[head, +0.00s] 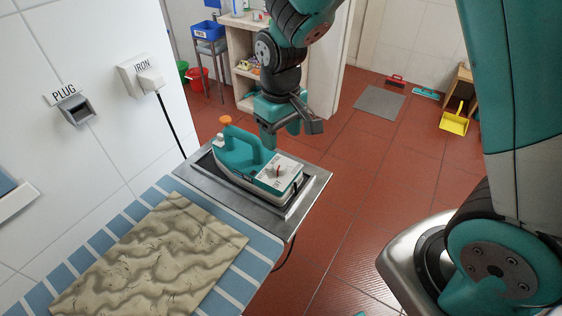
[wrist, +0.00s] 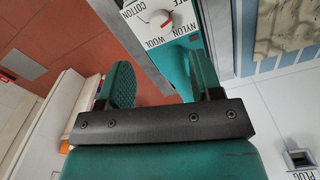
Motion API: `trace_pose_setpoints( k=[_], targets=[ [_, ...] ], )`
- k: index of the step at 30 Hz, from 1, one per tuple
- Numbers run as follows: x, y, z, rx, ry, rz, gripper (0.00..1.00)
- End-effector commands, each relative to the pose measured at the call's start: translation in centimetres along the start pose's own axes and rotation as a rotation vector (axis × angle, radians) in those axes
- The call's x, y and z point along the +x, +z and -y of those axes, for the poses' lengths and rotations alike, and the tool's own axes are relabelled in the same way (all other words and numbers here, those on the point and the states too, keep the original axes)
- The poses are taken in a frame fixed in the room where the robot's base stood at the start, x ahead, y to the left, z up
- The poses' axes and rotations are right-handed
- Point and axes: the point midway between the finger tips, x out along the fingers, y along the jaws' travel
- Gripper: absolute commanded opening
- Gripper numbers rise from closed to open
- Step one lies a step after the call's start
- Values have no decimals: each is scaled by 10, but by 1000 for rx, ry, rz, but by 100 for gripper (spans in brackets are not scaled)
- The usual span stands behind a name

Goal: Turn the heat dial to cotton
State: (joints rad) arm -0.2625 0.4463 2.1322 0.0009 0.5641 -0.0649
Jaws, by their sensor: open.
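A teal iron (head: 240,158) with an orange knob lies on a metal rest. Its white panel carries the heat dial (head: 278,171), which has a red pointer. In the wrist view the dial (wrist: 160,18) sits at the top, ringed by the words COTTON, WOOL, NYLON and a partly cut-off OFF. The exact mark the pointer faces is too small to tell. My gripper (head: 285,135) is above the iron, behind the dial in the head view. In the wrist view my gripper (wrist: 162,80) is open and empty, its fingers apart from the dial.
A cord runs down the wall from the IRON socket (head: 148,80). A PLUG socket (head: 77,110) is left of it. Red tiled floor lies right of the rest.

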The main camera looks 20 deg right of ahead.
Motion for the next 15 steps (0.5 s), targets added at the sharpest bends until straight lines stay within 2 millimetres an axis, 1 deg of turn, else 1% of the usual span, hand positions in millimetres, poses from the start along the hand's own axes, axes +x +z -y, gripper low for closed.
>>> trace_pose_setpoints(
  k=[1, 3, 9, 12, 15],
  targets=[
    [12, 2, 0, 0, -1, 7, 59],
    [28, 1, 0, 0, -1, 6, 59],
    [68, 1, 0, 0, -1, 4, 59],
    [82, 1, 0, 0, -1, 3, 59],
    [91, 0, 0, 0, -1, 1, 59]
  ],
)
